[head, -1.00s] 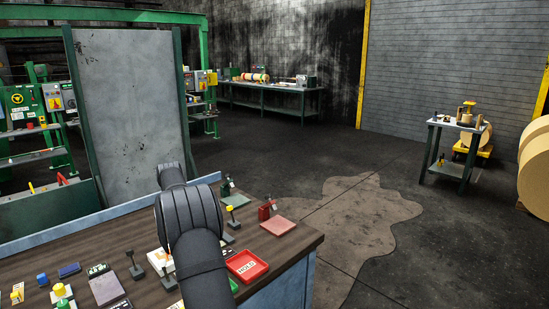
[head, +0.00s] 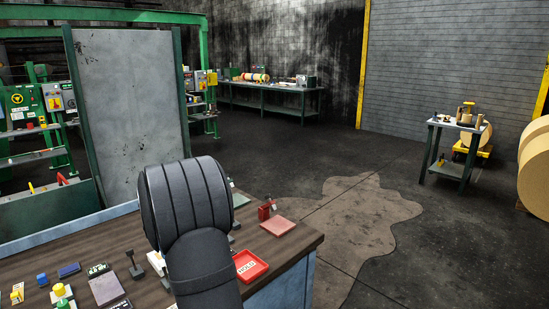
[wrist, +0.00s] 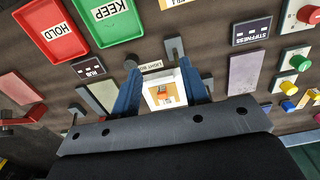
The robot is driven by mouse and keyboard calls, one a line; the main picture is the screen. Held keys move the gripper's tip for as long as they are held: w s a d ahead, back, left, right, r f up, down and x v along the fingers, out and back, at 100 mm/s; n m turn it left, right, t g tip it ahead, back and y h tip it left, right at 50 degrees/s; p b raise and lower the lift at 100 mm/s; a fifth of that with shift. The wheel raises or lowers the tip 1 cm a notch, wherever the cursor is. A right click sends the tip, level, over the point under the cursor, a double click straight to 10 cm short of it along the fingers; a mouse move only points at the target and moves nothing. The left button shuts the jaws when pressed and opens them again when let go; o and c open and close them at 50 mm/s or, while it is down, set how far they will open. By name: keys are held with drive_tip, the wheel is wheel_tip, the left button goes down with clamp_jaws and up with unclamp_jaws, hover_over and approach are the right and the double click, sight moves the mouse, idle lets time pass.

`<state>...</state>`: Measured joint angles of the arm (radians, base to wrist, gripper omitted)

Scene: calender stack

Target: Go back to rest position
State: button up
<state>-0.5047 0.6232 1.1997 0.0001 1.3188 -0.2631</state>
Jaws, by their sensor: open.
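My gripper (wrist: 160,95) shows in the wrist view with its two blue fingers apart and nothing held between them. It hangs over the workbench (head: 295,246), pointing down. Beyond the fingertips, in the gap between them, is a white light box (wrist: 166,104) with a small orange and brown pattern on it. In the head view my dark arm hides the gripper and the middle of the bench. How high the fingertips are above the bench is hard to tell.
A red HOLD tray (wrist: 50,32) and a green KEEP tray (wrist: 107,20) lie at the upper left of the wrist view. STIFFNESS (wrist: 251,31) and RUB (wrist: 90,67) plates and coloured knobs (wrist: 299,62) surround the gripper. A tall grey panel (head: 130,110) stands behind the bench.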

drive_tip(key=s+f, duration=0.3)
drive_tip(key=s, duration=1.7)
drive_tip(key=shift+s+a+f, duration=0.15)
drive_tip(key=shift+a+f, duration=0.3)
drive_tip(key=shift+a, duration=0.25)
drive_tip(key=shift+s+a+f, duration=0.2)
drive_tip(key=shift+a+f, duration=0.3)
drive_tip(key=shift+a, duration=0.2)
drive_tip(key=shift+s+a+f, duration=0.15)
drive_tip(key=shift+a+f, duration=0.3)
drive_tip(key=shift+a, duration=0.25)
